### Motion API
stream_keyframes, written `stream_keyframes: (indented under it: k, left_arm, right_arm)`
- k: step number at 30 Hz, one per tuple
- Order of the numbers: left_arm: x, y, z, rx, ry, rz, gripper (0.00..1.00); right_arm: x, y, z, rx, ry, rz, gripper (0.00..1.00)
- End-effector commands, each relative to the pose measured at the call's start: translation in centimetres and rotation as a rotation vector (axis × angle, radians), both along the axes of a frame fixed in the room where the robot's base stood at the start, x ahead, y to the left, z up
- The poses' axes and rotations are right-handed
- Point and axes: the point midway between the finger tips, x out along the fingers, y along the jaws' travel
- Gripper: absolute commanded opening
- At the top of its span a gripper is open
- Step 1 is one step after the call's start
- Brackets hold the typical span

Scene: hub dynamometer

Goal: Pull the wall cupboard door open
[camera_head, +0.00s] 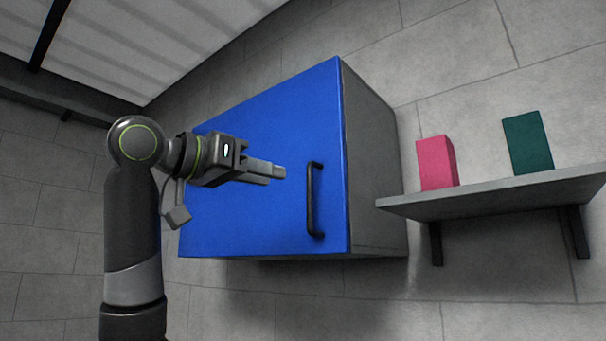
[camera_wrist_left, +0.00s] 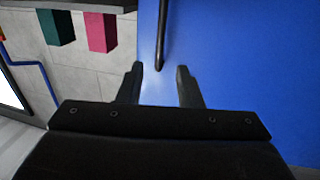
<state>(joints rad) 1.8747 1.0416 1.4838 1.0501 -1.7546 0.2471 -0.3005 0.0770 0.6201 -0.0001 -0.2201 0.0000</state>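The wall cupboard has a blue door (camera_head: 262,165) and grey sides; the door looks closed. A dark vertical bar handle (camera_head: 314,200) sits near the door's right edge. My left gripper (camera_head: 276,174) is in front of the door, just left of the handle's upper part. In the left wrist view, its fingers (camera_wrist_left: 160,85) are apart with nothing between them. The handle (camera_wrist_left: 162,38) lies ahead of the fingertips there, roughly in line with the gap, and the blue door (camera_wrist_left: 245,70) fills the right side. My right gripper is in neither view.
A grey wall shelf (camera_head: 490,196) to the right of the cupboard carries a pink box (camera_head: 436,163) and a dark green box (camera_head: 527,143). The wrist view also shows a blue pipe (camera_wrist_left: 42,72) on the wall. The space below the cupboard looks clear.

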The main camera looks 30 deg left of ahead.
Motion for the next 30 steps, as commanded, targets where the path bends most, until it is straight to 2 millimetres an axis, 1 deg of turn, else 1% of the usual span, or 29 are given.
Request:
stream_keyframes:
  k: [1,6,9,12,18,25,26,30]
  left_arm:
    - [1.2,-0.3,0.4,0.001,0.004,0.0,0.32]
    - [4.6,-1.3,0.4,0.001,0.003,-0.001,0.32]
    - [6.2,-1.8,0.3,0.001,0.002,0.0,0.32]
    - [7.4,-2.1,0.3,0.0,0.001,-0.001,0.32]
    - [8.4,-2.4,0.0,0.001,0.0,0.001,0.32]
    - [8.5,-2.4,0.0,0.001,-0.001,0.001,0.32]
    - [8.5,-2.4,0.0,0.001,-0.001,0.001,0.31]
    - [8.5,-2.4,0.0,0.0,-0.001,0.001,0.13]
  right_arm:
    - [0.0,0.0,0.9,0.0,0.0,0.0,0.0]
    - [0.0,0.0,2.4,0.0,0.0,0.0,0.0]
    - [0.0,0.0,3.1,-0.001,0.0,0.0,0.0]
    - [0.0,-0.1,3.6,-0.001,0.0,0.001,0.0]
    - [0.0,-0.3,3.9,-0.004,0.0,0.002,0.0]
    - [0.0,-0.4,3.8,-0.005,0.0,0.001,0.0]
    - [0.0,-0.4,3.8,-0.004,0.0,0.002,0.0]
    - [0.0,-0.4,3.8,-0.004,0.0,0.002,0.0]
